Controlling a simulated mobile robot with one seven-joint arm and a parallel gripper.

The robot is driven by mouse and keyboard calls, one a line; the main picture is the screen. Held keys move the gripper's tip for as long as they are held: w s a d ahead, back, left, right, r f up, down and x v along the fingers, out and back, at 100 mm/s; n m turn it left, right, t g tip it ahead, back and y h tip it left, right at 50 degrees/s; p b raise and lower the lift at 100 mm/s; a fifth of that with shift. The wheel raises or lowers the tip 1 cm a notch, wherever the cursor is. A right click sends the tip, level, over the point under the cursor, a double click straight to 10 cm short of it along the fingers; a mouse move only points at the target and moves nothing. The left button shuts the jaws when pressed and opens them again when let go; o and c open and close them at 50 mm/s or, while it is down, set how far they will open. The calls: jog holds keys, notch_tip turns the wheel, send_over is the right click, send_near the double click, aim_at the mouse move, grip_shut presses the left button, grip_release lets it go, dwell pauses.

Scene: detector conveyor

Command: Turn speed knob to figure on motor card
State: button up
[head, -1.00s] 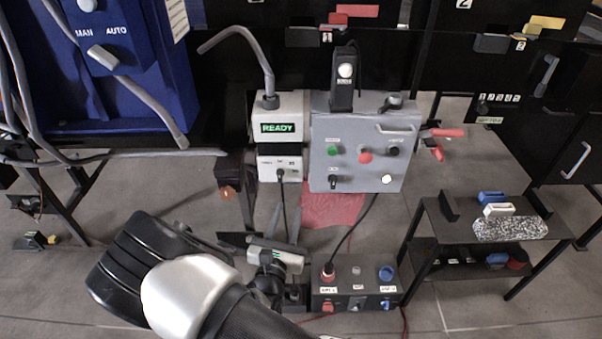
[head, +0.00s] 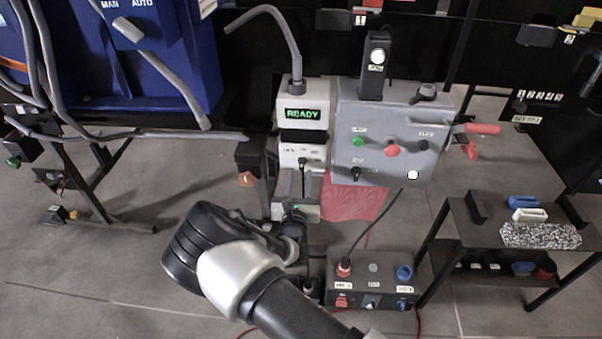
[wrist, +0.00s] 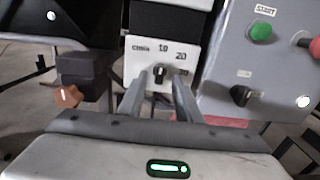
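A white box carries a dial plate marked cm/s, 10, 20 and a partly hidden figure. Its small black speed knob (wrist: 160,72) shows in the wrist view, and the plate is below the READY display in the head view. My gripper (wrist: 160,82) is open, its two fingers pointing at the plate with the knob between their tips in the picture. I cannot tell whether they touch it. In the head view my gripper (head: 304,185) is just below the plate. I cannot identify a motor card or read its figure.
A grey control box (head: 385,135) with green, red and black controls stands right of the dial. An orange knob (wrist: 67,96) is at left in the wrist view. A socket box (head: 372,280) sits below, a shelf (head: 450,220) at right.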

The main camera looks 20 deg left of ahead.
aim_at(302, 167)
jog(key=shift+x, duration=1.65)
grip_shut()
jog(key=shift+r+m, duration=0.1)
jog(key=shift+m, duration=0.2)
jog(key=m+p, duration=0.2)
jog(key=shift+d+m, duration=0.1)
jog(key=shift+m, duration=0.3)
jog(key=m, duration=0.5)
jog(key=shift+p, duration=0.4)
jog(key=shift+m, duration=0.4)
